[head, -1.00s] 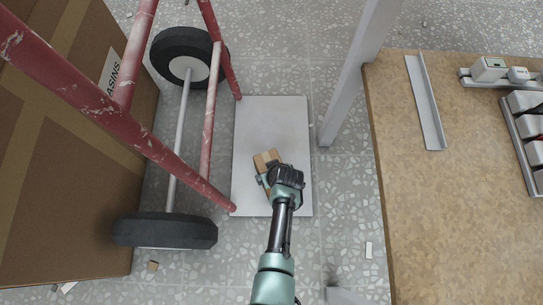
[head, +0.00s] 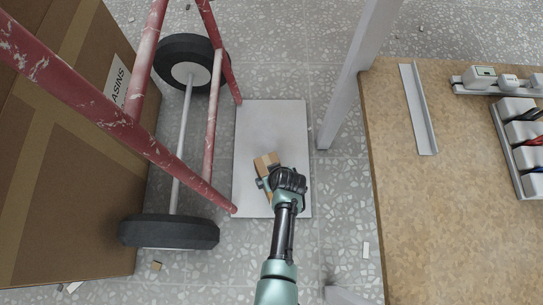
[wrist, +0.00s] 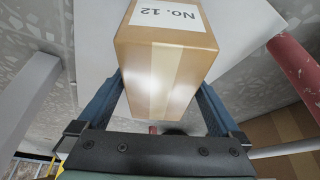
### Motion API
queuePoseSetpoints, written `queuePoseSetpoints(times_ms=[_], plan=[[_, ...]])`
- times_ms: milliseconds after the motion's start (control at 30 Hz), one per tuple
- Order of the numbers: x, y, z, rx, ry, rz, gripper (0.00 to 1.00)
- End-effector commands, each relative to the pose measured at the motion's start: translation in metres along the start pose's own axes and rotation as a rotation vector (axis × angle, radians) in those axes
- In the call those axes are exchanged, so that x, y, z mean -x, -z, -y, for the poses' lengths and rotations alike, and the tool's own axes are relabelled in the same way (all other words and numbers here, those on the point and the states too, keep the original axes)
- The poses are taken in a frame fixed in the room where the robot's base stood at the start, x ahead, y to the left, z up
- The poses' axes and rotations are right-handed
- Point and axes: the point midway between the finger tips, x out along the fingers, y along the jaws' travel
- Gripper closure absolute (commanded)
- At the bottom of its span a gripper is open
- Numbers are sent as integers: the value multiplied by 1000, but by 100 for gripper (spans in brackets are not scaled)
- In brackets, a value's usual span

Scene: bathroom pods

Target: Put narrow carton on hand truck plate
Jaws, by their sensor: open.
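The narrow carton (head: 266,161) is a small brown box with a lighter tape strip, over the lower middle of the pale hand truck plate (head: 270,125). In the wrist view the carton (wrist: 165,60) shows a white "No. 12" label, and the plate (wrist: 98,35) lies behind it. My gripper (head: 268,180) is at the carton, mostly hidden by my wrist in the head view. In the wrist view its open fingers (wrist: 162,92) are on either side of the carton. The carton's contact with the plate is hidden.
The red hand truck frame (head: 142,75) and its black wheels (head: 168,231) stand left of the plate, beside a large brown box (head: 60,160). A grey post (head: 350,85) and a wooden board (head: 450,210) with metal parts are to the right.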

Motion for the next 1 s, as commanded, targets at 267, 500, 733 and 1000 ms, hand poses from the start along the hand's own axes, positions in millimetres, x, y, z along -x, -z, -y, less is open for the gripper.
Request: queuePoseSetpoints(times_ms=[267, 500, 733, 1000], plan=[[56, 2, 0, 0, 0, 2, 0], [85, 1, 0, 0, -1, 1, 0], [93, 0, 0, 1, 1, 1, 0], [95, 7, -1, 1, -5, -11, 0]])
